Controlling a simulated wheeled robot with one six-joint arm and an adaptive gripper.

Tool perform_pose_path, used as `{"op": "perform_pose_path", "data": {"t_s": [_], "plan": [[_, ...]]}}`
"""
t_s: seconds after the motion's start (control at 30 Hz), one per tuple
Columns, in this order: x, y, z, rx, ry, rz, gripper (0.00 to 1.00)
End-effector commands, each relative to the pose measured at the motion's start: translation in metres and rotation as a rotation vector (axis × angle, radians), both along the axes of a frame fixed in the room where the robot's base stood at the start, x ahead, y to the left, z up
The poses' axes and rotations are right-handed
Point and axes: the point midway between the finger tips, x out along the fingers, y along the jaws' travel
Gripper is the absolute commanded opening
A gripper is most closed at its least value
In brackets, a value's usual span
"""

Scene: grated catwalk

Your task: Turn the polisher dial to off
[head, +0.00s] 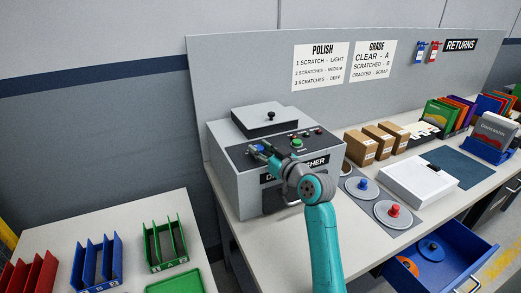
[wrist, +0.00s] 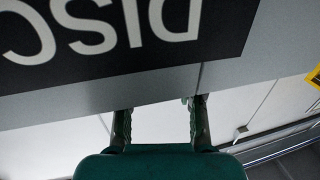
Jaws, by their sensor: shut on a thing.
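The disc polisher (head: 235,185) is a grey box on the bench in the head view, with a dark sloped control panel (head: 308,142). The dial's setting cannot be read. In the wrist view my gripper (wrist: 160,108) shows two fingers apart from each other, reaching toward the polisher front. The black label (wrist: 120,35) with "DISC" appears upside down there. A green button (head: 296,142) sits right of my gripper.
Grey discs with blue (head: 362,184) and red (head: 394,211) knobs lie right of the polisher. A white box (head: 415,182) and brown cartons (head: 361,148) stand beyond. An open blue drawer (head: 440,262) juts out at the lower right. Coloured racks (head: 97,262) stand on the left table.

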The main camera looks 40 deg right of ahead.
Motion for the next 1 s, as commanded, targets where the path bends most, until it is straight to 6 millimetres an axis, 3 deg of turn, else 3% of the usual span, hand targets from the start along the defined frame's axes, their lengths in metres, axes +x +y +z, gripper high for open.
{"op": "perform_pose_path", "data": {"t_s": [0.4,0.8,0.83,0.9,1.0], "plan": [[0.0003,-0.0027,-0.001,0.001,0.001,0.197,0.02],[-0.0001,-0.002,-0.0013,0.0,0.001,0.215,0.02],[-0.0001,-0.002,-0.0013,0.0,0.001,0.215,0.45],[-0.0001,-0.002,-0.0011,0.0,0.001,0.215,0.62],[-0.0002,-0.0021,-0.0007,0.0,0.0,0.215,0.63]]}}
